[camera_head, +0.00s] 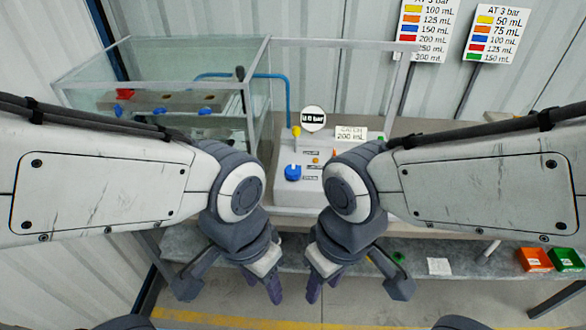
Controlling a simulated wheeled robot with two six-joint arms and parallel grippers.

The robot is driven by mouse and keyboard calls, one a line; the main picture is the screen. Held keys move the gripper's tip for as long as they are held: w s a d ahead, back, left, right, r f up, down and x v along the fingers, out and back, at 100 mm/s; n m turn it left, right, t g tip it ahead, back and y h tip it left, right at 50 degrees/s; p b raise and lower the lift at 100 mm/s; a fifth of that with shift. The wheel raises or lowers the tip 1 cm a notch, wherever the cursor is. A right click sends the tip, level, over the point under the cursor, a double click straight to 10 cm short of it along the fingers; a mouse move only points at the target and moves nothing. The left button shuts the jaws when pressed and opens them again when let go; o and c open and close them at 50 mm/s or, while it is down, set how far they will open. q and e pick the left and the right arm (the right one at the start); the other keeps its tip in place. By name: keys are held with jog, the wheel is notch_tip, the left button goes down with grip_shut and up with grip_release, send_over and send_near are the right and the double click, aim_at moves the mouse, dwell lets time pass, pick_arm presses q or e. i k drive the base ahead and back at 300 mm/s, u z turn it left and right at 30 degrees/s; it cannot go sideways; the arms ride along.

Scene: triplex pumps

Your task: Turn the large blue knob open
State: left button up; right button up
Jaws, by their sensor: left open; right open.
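A large blue knob (293,173) sits on the front of a white control box (309,190) at the middle of the bench. My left gripper (262,292) is open and empty, low in front of the bench and below the knob, to its left. My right gripper (326,290) is open and empty, also below the knob, to its right. Both are apart from the knob. Smaller blue knobs (178,111) show inside the glass tank at the left. My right arm hides part of the box's right side.
A glass tank (150,75) stands left of the box. A round gauge (313,118), a yellow knob (296,131) and a "CATCH 200 mL" sign (351,133) are near the blue knob. Orange (533,260) and green (566,258) bins sit low at the right. Sign boards (497,32) stand behind.

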aim_at(293, 171)
jog(key=u, duration=0.25)
jog(key=i, duration=1)
jog(key=z, duration=0.4)
